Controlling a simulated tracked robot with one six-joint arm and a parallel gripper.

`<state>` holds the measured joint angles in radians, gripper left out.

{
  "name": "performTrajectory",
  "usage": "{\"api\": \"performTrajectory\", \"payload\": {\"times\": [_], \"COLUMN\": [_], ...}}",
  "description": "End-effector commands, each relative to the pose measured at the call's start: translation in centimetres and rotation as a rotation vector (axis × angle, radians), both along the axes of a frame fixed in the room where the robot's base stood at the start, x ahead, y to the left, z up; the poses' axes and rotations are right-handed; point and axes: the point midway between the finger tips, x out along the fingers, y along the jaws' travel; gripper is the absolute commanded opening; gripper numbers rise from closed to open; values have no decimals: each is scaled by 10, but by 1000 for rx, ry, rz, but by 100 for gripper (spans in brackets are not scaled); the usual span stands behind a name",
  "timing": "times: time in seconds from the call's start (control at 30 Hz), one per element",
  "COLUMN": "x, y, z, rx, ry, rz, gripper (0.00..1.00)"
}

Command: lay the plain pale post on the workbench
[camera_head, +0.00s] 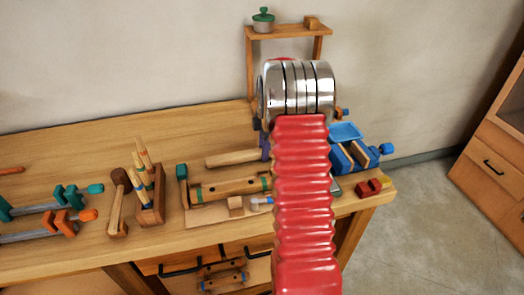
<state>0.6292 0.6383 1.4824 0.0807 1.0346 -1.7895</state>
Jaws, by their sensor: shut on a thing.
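My red ribbed arm with its silver rings rises in front of the workbench (75,150) and covers part of it. My gripper is hidden behind this arm, so its fingers and anything in them do not show. I cannot make out a plain pale post for certain. A pale wooden rod (230,158) lies on the bench left of my arm, its right end meeting a purple piece. In front of it lies a thicker wooden post (225,188) with dark spots and a green band.
A wooden rack (152,210) with striped sticks and a mallet (117,205) stand at bench centre. Orange and teal clamps (60,222) lie left. A blue vise (355,155) and red blocks (368,188) sit right. A shelf (285,31) stands behind. The back left bench top is bare.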

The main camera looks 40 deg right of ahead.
Motion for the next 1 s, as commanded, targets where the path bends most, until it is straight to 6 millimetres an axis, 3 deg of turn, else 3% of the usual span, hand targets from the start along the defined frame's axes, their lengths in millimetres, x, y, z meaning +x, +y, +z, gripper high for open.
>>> {"api": "performTrajectory", "payload": {"times": [0.77, 0.8, 1.0], "x": [-2, -2, -2], "y": [-1, -1, -1], "z": [-3, -3, -3], "rx": [0, 0, 0], "ry": [0, -1, 0], "rz": [-1, -1, -1], "gripper": [0, 31, 45]}}
